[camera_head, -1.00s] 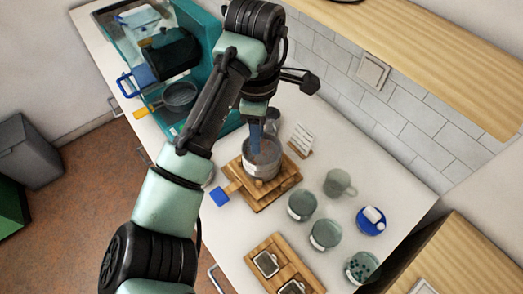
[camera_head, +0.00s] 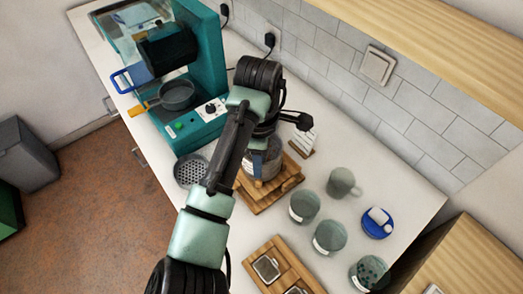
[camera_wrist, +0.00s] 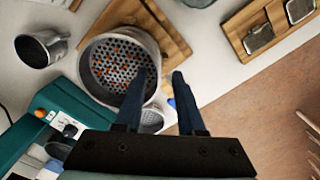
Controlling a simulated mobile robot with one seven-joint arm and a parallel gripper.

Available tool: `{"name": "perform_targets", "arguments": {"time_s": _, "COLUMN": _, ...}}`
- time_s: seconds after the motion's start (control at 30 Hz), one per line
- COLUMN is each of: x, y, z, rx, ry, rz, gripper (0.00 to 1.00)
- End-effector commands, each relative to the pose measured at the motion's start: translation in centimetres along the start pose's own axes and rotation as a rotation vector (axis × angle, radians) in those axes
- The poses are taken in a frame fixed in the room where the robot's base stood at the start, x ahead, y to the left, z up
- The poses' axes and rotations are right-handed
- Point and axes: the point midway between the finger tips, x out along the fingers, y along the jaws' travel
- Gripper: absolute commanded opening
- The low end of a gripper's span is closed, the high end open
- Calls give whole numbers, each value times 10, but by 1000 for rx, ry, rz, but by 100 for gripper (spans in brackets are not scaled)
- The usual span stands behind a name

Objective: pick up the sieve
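The sieve (camera_wrist: 118,68) is a round grey metal vessel with a perforated bottom and orange-red bits showing in it. It stands on a stepped wooden board (camera_wrist: 171,32). In the head view, my arm hides much of the sieve (camera_head: 272,162) on the board (camera_head: 262,199). My gripper (camera_wrist: 158,73) is open with its blue fingers apart. In the wrist view the left finger overlaps the inside of the sieve and the right finger lies outside its rim. I cannot tell the depth or any contact. A blue piece shows between the fingers. In the head view my gripper (camera_head: 258,165) is partly hidden.
A grey perforated disc (camera_head: 190,170) lies beside the teal machine (camera_head: 205,70), with a dark pan (camera_head: 177,95) on the machine. Several glass cups (camera_head: 330,237) and a blue dish (camera_head: 378,223) stand right. A metal cup (camera_wrist: 40,50) and another wooden board (camera_wrist: 240,20) are near.

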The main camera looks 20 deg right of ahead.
Motion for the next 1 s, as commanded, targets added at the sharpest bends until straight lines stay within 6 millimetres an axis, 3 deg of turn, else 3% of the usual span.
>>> {"name": "perform_targets", "arguments": {"time_s": 0.13, "x": 0, "y": 0, "z": 0, "rx": 0, "ry": 0, "rz": 0, "gripper": 37}}
{"name": "perform_targets", "arguments": {"time_s": 0.33, "x": 0, "y": 0, "z": 0, "rx": 0, "ry": 0, "rz": 0, "gripper": 1}}
{"name": "perform_targets", "arguments": {"time_s": 1.0, "x": -1, "y": 0, "z": 0, "rx": 0, "ry": 0, "rz": 1, "gripper": 0}}
